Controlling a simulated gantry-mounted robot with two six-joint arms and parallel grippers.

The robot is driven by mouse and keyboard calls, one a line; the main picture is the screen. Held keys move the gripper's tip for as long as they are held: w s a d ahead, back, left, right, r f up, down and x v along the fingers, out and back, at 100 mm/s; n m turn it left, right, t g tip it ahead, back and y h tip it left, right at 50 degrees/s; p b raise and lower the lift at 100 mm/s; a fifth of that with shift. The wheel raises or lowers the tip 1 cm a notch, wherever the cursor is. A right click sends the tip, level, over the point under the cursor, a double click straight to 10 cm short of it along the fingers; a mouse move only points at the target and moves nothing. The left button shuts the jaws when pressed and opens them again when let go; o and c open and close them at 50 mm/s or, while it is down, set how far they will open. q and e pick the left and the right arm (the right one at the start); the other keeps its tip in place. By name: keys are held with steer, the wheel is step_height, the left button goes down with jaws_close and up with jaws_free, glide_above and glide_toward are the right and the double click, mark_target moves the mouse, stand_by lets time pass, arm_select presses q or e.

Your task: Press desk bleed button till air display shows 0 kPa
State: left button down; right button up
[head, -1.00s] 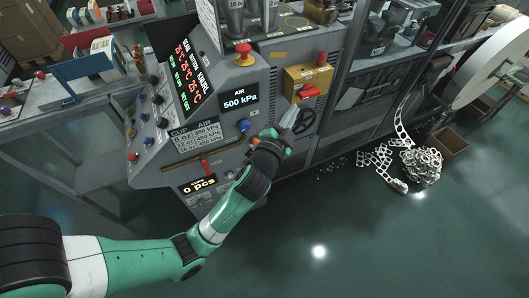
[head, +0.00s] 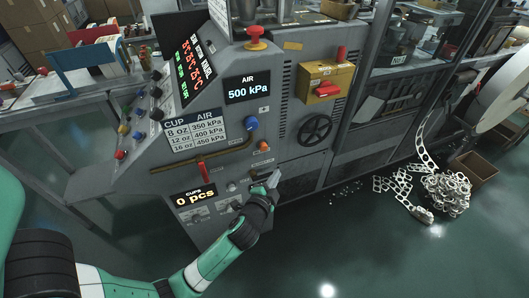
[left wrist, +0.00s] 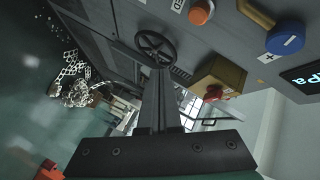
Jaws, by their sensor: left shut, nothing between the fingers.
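The AIR display (head: 249,88) on the grey machine panel reads 500 kPa. Below it sit a blue knob (head: 251,123) and a small orange button (head: 263,146). In the left wrist view the blue knob (left wrist: 285,38) and the orange button (left wrist: 200,12) are at the top right. Several coloured buttons (head: 140,110) sit on the sloped desk at the left; I cannot tell which control is the bleed button. My left gripper (head: 273,180) is shut and empty, below the orange button and apart from it. Its fingers (left wrist: 160,100) also fill the middle of the left wrist view. My right gripper is not in view.
A black handwheel (head: 315,129) and a yellow box (head: 323,82) with a red lever stand right of the knobs. A red-handled lever (head: 203,168) and the "0 pcs" display (head: 193,197) are lower left.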

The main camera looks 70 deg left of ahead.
mark_target(263, 147)
arm_select(q)
steer(key=a+p, duration=0.2)
steer(key=a, duration=0.6)
steer(key=shift+a, duration=0.4)
steer(key=shift+w+a, duration=0.1)
stand_by(1.8)
steer(key=shift+a+p, duration=0.3)
steer(key=shift+a, duration=0.5)
stand_by(0.6)
steer(key=shift+d, duration=0.9)
steer(key=shift+d, duration=0.1)
